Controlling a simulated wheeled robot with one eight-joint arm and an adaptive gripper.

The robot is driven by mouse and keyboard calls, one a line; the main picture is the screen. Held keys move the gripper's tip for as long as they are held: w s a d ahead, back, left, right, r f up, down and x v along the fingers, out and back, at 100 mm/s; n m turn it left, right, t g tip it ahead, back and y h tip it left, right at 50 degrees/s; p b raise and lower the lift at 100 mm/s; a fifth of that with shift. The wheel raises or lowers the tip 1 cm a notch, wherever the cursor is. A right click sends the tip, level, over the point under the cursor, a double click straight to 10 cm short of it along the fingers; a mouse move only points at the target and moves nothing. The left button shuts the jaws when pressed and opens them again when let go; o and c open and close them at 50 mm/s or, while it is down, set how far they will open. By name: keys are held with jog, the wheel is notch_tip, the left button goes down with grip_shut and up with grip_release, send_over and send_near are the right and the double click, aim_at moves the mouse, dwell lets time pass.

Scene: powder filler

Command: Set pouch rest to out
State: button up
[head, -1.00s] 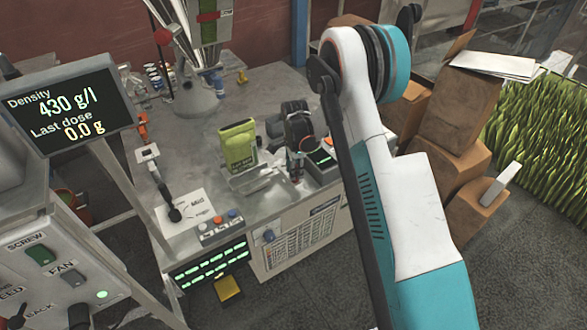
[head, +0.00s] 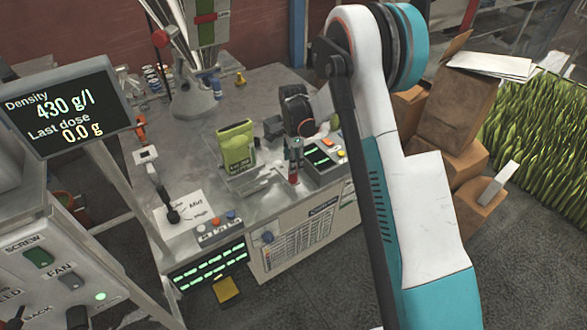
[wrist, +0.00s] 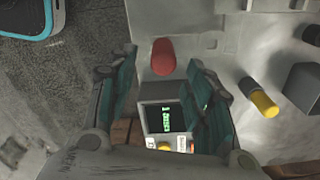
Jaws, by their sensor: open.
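My gripper (head: 293,160) is above the bench, just right of the green pouch (head: 236,147). In the wrist view its two teal fingers (wrist: 162,62) are open and apart. A red knob (wrist: 163,55) shows between and just beyond the fingertips; I cannot tell whether they touch it. The knob also shows below the fingers in the head view (head: 292,179). The pouch stands upright at a shiny metal tray (head: 262,184), which looks like the pouch rest. The link between knob and tray is not clear.
A small scale with a lit display (head: 318,156) stands right of my gripper; its display also shows between the fingers in the wrist view (wrist: 165,118). A yellow-tipped black knob (wrist: 262,102) lies to their right. Cardboard boxes (head: 460,145) stand right of my arm.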

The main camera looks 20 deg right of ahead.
notch_tip(320, 180, up, 6)
jog(key=shift+r, duration=0.2)
dwell(0.4)
jog(key=s+r+n+t, duration=0.2)
jog(key=s+r+n, duration=0.2)
jog(key=s+r, duration=0.45)
jog(key=s+r+n+t, duration=0.1)
jog(key=s+r+n, duration=0.4)
jog(key=r, duration=0.6)
jog(key=s+r+n+t, duration=0.1)
jog(key=s+n+t, duration=0.3)
jog(key=s, duration=1.7)
jog(key=n, duration=0.5)
jog(key=shift+d+r, duration=0.15)
jog(key=shift+r, duration=0.05)
